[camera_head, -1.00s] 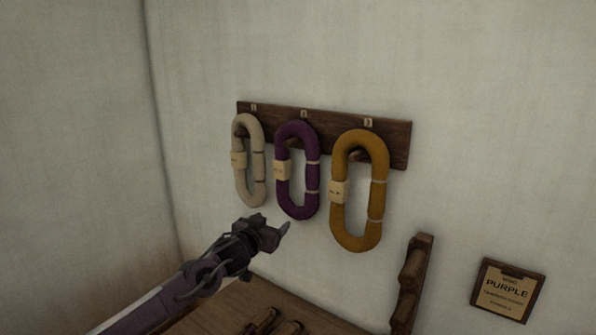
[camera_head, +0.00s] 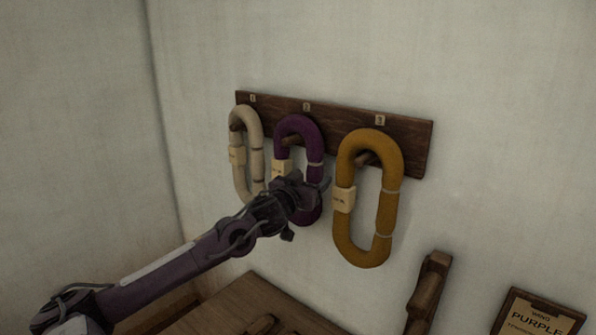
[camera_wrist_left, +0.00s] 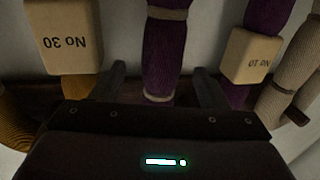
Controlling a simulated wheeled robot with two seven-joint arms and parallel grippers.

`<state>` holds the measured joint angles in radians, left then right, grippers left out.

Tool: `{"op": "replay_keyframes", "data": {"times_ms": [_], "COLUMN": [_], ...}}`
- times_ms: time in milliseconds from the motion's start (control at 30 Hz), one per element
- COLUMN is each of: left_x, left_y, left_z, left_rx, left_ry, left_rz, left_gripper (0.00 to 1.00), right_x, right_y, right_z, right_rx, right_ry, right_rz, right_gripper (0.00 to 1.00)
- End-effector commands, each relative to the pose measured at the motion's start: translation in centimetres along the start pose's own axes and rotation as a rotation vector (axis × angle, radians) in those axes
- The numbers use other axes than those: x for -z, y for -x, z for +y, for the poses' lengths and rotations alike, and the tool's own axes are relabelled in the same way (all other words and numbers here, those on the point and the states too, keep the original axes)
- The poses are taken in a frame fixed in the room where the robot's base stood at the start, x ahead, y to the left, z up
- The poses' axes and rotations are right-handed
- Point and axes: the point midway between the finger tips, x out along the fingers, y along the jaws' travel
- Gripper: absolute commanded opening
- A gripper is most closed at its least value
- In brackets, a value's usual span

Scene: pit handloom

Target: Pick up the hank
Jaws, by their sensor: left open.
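The purple hank (camera_head: 299,124) hangs from the middle peg of the wall rack, between a cream and a mustard hank. It bears a pale tag on its left strand. My left gripper (camera_head: 308,203) is at the purple hank's lower right and hides part of it. In the left wrist view, the purple hank's tied strand (camera_wrist_left: 168,52) shows between the two spread fingers of my left gripper (camera_wrist_left: 163,85). The gripper is open, and I cannot tell whether a finger touches the yarn. My right gripper is out of view.
The cream hank (camera_head: 247,125) hangs to the left and the mustard hank (camera_head: 391,190) close to the right, on the wooden rack (camera_head: 411,140). Below are a wooden table (camera_head: 235,308), a wooden wall bracket (camera_head: 430,285) and a card reading PURPLE (camera_head: 537,318).

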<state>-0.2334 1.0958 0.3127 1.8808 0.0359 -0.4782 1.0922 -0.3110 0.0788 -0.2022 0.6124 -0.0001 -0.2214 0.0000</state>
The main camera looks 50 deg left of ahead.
Motion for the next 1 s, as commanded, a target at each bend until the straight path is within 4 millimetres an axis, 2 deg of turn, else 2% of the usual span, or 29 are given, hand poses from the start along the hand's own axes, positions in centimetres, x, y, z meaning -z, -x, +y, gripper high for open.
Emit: {"op": "replay_keyframes", "data": {"times_ms": [167, 400, 600, 833, 867, 1000], "left_x": [0.9, 0.8, 0.6, 0.5, 0.5, 0.5], "left_y": [-1.9, -4.0, -4.8, -4.8, -4.8, -4.8], "left_z": [-0.1, -0.3, -0.2, -0.2, -0.2, -0.2], "left_rx": [0.001, 0.003, 0.001, 0.001, 0.001, 0.001], "left_ry": [-0.002, 0.003, 0.000, -0.001, -0.001, -0.001], "left_rz": [0.004, 0.004, 0.002, 0.001, 0.001, 0.001], "left_gripper": [0.68, 0.68, 0.68, 0.68, 0.67, 0.49], "right_x": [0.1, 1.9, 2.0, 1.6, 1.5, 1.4], "right_y": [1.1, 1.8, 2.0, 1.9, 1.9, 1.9], "right_z": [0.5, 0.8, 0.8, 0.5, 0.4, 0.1], "right_rx": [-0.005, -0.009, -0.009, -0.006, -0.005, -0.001], "right_ry": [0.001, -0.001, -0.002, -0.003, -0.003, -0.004], "right_rz": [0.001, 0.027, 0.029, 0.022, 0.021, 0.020], "right_gripper": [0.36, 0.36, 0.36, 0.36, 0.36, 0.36]}}
